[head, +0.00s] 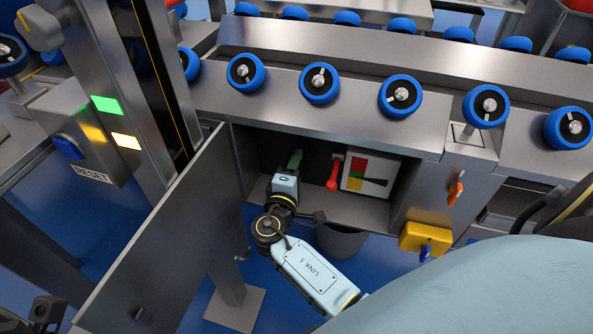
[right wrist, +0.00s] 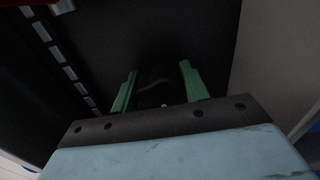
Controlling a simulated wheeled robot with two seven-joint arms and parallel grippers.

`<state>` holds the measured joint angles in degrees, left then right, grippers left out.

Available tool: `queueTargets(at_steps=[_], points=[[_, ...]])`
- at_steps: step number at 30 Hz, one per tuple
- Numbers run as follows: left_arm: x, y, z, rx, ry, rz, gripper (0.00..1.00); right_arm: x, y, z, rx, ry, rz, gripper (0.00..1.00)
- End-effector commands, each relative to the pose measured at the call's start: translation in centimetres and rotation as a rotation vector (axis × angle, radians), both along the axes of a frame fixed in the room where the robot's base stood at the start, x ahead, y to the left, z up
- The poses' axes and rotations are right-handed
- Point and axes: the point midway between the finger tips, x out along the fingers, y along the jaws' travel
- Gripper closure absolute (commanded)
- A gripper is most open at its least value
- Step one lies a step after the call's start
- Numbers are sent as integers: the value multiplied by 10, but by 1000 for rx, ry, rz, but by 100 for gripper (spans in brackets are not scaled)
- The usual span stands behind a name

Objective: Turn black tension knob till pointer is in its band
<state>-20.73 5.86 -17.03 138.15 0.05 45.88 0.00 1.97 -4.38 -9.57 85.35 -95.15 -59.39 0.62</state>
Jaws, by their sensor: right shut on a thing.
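My right gripper (head: 294,158) reaches into an open cabinet under the conveyor. Its green fingers also show in the right wrist view (right wrist: 157,82). They are shut on the black tension knob (right wrist: 154,88), which is faint against the dark back panel. In the head view the gripper hides the knob. My left gripper is not in view.
A red lever (head: 333,172) stands between my gripper and the gauge. The open cabinet door (head: 165,235) is left of my arm. An orange switch (head: 455,190) and a yellow box (head: 425,238) are at right. A grey bin (head: 342,241) stands below.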

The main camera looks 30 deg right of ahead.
Motion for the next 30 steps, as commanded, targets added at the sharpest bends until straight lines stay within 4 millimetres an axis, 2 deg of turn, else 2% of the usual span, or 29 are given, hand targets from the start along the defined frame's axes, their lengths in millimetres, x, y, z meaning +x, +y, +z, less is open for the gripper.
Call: queueTargets(at_steps=[15,30], points=[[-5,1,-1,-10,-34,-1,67,0,0,-2,198,-230,0,78],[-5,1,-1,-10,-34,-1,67,0,0,-3,226,-262,-1,78]])
